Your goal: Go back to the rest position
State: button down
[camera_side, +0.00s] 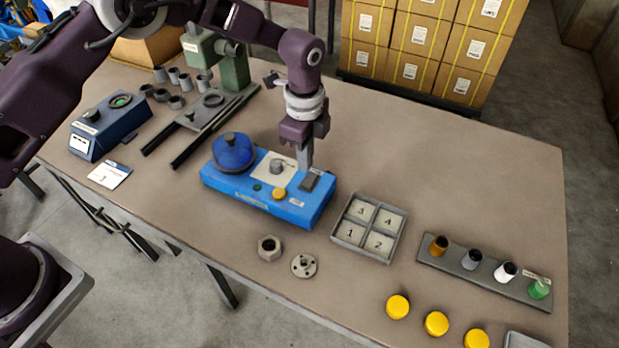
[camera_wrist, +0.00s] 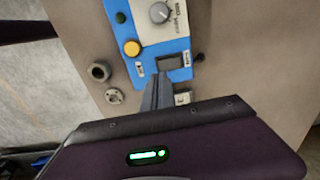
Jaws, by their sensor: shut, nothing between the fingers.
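My gripper (camera_side: 304,166) is shut and empty, pointing down at the right end of the blue drum machine. Its fingertips are at or just above the dark rocker switch (camera_side: 312,180); I cannot tell whether they touch it. The blue machine (camera_side: 262,200) has a round blue drum lid (camera_side: 233,152), a grey knob (camera_side: 277,167), a yellow button (camera_side: 279,193) and a small green button (camera_side: 257,187). In the wrist view my closed fingers (camera_wrist: 154,84) reach up beside the switch (camera_wrist: 171,62), with the yellow button (camera_wrist: 132,48) to the upper left.
A numbered four-compartment tray (camera_side: 345,233) stands right of the machine. A hex nut (camera_side: 270,247) and a round flange (camera_side: 304,266) lie in front. A bottle rack (camera_side: 485,271), yellow caps (camera_side: 436,323), a blue device (camera_side: 110,125) and a green machine (camera_side: 234,70) are around. Stacked boxes (camera_side: 425,45) stand behind.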

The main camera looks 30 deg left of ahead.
jog(key=shift+r, duration=0.15)
jog(key=s+a+r+n+t, duration=0.1)
jog(key=s+a+r+n, duration=0.25)
jog(key=r, duration=0.45)
jog(key=s+a+r+n+t, duration=0.15)
jog(key=s+a+r, duration=0.25)
jog(key=r, duration=0.4)
jog(key=s+a+r+n, duration=0.3)
jog(key=s+r+n, duration=0.1)
jog(key=r, duration=0.3)
jog(key=s+a+n+t, duration=0.1)
jog(key=s+a+n, duration=0.2)
jog(key=s, duration=0.7)
jog(key=s+a+r+n+t, duration=0.1)
jog(key=s+a+n+t, duration=0.1)
jog(key=s+n, duration=0.4)
jog(key=s+a, duration=0.1)
jog(key=s, duration=0.3)
jog(key=shift+s+a+r, duration=0.2)
jog(key=shift+s+r, duration=0.1)
